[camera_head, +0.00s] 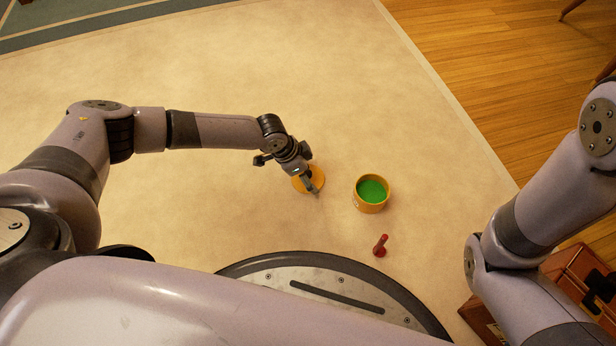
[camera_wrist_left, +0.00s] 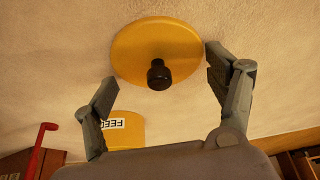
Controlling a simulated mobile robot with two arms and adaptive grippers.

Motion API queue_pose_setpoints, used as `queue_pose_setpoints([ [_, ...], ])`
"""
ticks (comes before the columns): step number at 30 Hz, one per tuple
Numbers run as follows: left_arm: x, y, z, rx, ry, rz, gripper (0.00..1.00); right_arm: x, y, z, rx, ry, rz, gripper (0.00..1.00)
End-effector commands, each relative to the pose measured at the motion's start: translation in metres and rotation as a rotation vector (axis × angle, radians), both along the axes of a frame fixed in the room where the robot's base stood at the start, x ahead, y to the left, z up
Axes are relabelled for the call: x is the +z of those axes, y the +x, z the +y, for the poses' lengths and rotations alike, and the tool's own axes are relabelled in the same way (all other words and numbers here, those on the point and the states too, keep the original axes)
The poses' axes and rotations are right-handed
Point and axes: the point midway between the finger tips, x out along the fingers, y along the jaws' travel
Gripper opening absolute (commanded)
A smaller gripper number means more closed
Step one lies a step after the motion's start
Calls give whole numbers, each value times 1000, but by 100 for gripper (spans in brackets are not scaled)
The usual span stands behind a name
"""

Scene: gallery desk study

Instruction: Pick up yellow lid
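The yellow lid (camera_head: 317,176) is a flat round disc on the pale carpet, partly hidden behind my left gripper (camera_head: 313,189) in the head view. In the left wrist view the lid (camera_wrist_left: 150,45) shows a black knob (camera_wrist_left: 159,74) at its middle. My left gripper (camera_wrist_left: 160,82) is open there, its two fingers apart with the knob in the gap between them, the right fingertip close to the lid's edge. I cannot tell whether it touches. My right gripper is out of view.
A yellow tub (camera_head: 370,205) with green contents stands right of the lid; its label shows in the left wrist view (camera_wrist_left: 124,128). A red upright object (camera_head: 380,246) stands nearer. A reddish-brown box (camera_head: 578,268) is at right. Carpet left of the lid is clear.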

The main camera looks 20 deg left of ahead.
Motion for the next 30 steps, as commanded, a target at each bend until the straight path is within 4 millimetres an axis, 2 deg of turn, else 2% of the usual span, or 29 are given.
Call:
queue_pose_setpoints([
  [2, 0, 0, 0, 0, 0, 0, 71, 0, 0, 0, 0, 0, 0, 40],
  [21, -2, -2, 0, -1, 1, 4, 28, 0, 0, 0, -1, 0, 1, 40],
  [30, -3, -4, -1, -3, 1, 9, 26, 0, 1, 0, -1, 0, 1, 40],
])
